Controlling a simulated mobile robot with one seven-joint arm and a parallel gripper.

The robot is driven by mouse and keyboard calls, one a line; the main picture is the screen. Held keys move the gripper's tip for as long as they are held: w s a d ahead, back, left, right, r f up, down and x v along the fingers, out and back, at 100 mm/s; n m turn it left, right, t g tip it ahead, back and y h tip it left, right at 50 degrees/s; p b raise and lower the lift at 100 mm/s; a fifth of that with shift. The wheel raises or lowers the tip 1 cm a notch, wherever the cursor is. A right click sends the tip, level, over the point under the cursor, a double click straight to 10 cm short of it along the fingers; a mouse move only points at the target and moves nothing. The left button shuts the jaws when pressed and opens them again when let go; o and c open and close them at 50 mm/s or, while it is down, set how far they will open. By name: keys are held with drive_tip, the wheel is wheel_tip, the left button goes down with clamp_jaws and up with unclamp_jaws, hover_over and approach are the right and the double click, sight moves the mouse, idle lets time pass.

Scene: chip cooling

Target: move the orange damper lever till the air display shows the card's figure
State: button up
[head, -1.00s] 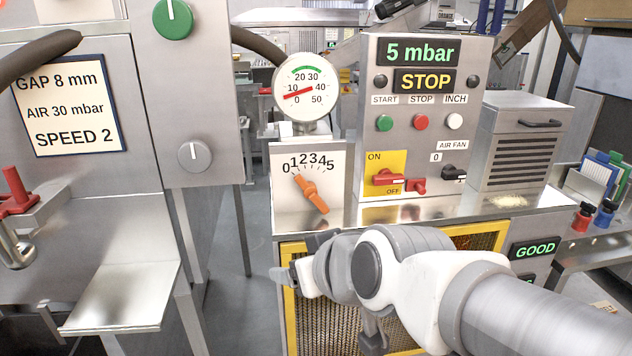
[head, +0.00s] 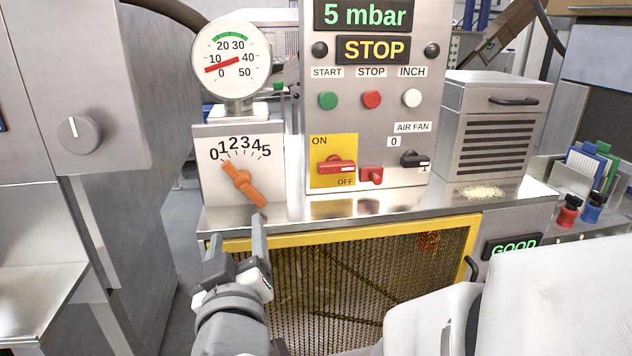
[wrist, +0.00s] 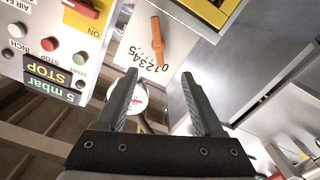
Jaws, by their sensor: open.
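The orange damper lever (head: 243,185) sits on a white plate with a 0 to 5 scale. Its thin end points up-left near the low end; its thick end slopes down-right. The lever also shows in the wrist view (wrist: 157,40). The green air display (head: 364,14) reads 5 mbar. Only an edge of the card (head: 2,124) shows at the far left now; earlier it read AIR 30 mbar. My gripper (head: 236,228) is open and empty, just below and in front of the lever, apart from it. Its fingers (wrist: 158,80) point toward the plate.
A round gauge (head: 231,60) stands above the lever plate. The control box (head: 390,110), with buttons and red and black switches, is close on the right. A yellow-framed mesh guard (head: 350,280) lies below. A grey cabinet (head: 110,60) stands left, with a gap between.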

drive_tip(key=b, duration=0.1)
approach(242, 183)
drive_tip(key=x, duration=1)
drive_tip(key=shift+w, duration=0.1)
clamp_jaws()
